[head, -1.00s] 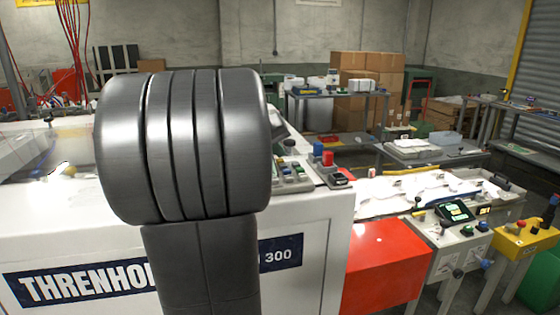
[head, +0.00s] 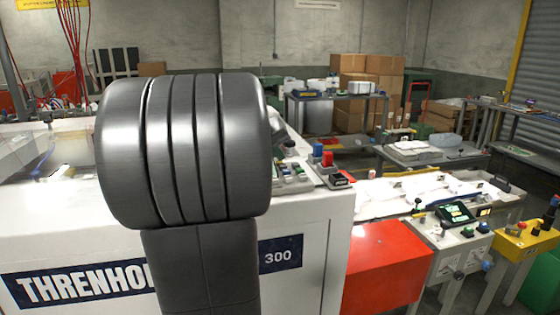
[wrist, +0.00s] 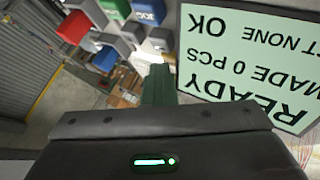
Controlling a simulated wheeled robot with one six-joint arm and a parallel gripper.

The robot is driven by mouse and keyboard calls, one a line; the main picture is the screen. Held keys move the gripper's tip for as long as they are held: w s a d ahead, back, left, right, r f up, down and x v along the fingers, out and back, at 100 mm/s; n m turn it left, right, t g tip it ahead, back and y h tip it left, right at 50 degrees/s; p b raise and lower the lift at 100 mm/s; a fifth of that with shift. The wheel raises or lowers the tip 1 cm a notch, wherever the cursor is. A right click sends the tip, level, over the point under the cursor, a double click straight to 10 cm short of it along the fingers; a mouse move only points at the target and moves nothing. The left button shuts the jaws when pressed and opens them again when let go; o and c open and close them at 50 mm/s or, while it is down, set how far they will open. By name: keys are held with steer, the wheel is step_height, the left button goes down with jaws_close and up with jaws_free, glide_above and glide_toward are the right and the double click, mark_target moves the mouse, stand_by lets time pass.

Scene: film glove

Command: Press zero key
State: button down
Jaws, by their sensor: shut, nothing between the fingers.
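In the wrist view my gripper (wrist: 157,82) is shut and empty, its narrow dark green fingers pointing toward the machine's controls. Several keys hang at the upper left of that view: a blue key with white lettering (wrist: 149,12), a green key (wrist: 115,8), a red key (wrist: 73,27) and grey ones. I cannot make out which is the zero key. A pale green display (wrist: 248,60) at the right reads upside down READY, MADE 0 PCS and OK. In the head view the control panel (head: 296,182) is partly behind my arm, which hides my gripper.
The white machine (head: 330,235) marked THRENHO… 300 fills the left. A red box (head: 385,265) and a bench with white film (head: 415,190) stand to its right. A yellow control box (head: 525,242) is at the far right. Cardboard boxes (head: 365,70) stand at the back.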

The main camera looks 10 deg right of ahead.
steer(key=shift+a+r+p, duration=0.1)
steer(key=shift+r+p, duration=0.55)
steer(key=shift+r, duration=0.1)
step_height(320, 180, up, 5)
steer(key=p, duration=0.4)
steer(key=shift+r, duration=0.1)
stand_by(0.5)
